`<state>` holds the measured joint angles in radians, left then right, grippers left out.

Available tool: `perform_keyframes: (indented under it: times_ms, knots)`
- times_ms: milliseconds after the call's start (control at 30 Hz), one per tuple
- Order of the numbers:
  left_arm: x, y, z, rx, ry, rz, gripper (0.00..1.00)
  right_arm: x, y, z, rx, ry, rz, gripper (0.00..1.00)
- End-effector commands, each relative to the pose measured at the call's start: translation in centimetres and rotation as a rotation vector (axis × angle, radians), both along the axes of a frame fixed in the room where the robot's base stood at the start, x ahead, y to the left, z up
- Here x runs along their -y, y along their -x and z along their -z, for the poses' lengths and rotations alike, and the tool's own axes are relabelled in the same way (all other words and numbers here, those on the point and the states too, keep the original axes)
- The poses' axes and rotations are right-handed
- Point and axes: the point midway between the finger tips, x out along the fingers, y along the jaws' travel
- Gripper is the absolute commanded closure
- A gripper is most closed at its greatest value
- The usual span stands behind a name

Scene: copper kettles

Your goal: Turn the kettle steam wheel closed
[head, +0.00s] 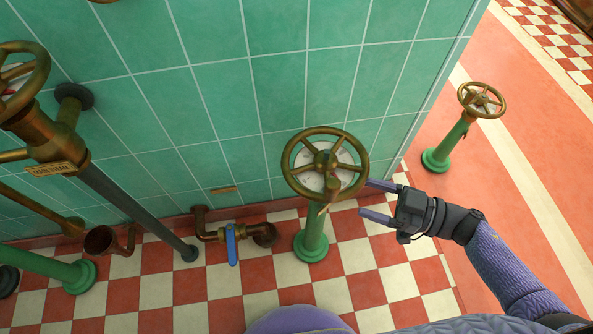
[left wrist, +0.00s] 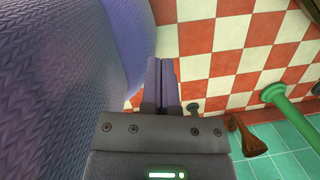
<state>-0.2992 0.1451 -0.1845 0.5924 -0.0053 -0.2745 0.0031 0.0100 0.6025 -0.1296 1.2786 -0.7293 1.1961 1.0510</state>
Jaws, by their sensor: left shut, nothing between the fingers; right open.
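A brass hand wheel (head: 325,133) with several spokes sits on a green pedestal (head: 314,236) in the middle of the head view. A pale dial face shows behind its spokes. My right gripper (head: 375,200) is open, just right of the wheel's lower right rim, fingers pointing left toward it. The upper finger is close to the rim; I cannot tell whether it touches. Nothing is between the fingers. My left gripper (left wrist: 160,62) is shut and empty in the left wrist view, above the checkered floor. It is not in the head view. Which wheel is the kettle steam wheel is not marked legibly.
Another wheel (head: 481,99) stands on a green post at the right. A third wheel (head: 22,88) is on brass piping at the far left. A blue-handled valve (head: 232,244) is low by the green tiled wall (head: 260,75). Checkered floor lies open in front.

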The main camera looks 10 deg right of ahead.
Motion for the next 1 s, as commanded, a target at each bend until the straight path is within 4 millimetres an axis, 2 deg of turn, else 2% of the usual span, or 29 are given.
perform_keyframes:
  times_ms: [67, 300, 433, 600, 800, 1000]
  knots:
    - [0.0, 0.3, 0.2, -0.008, -0.001, -0.001, 1.0, -0.8, 0.0, -0.3, 0.003, -0.006, -0.041, 0.26]
    - [0.0, 1.4, 0.8, -0.031, -0.001, 0.0, 1.0, -5.9, -2.5, -0.4, 0.005, -0.01, -0.039, 0.26]
    - [0.0, 1.8, 1.2, -0.037, 0.0, 0.0, 1.0, -8.0, -3.6, -0.4, 0.003, -0.01, -0.036, 0.26]
    - [0.1, 1.9, 1.3, -0.037, 0.001, 0.001, 1.0, -9.1, -4.1, -0.5, 0.002, -0.009, -0.034, 0.26]
    - [0.1, 1.8, 1.3, -0.035, 0.0, 0.001, 1.0, -9.1, -4.1, -0.5, 0.002, -0.008, -0.033, 0.26]
    - [0.0, 1.2, 1.4, -0.026, 0.0, 0.001, 1.0, -9.0, -4.1, -0.5, 0.002, -0.008, -0.033, 0.68]
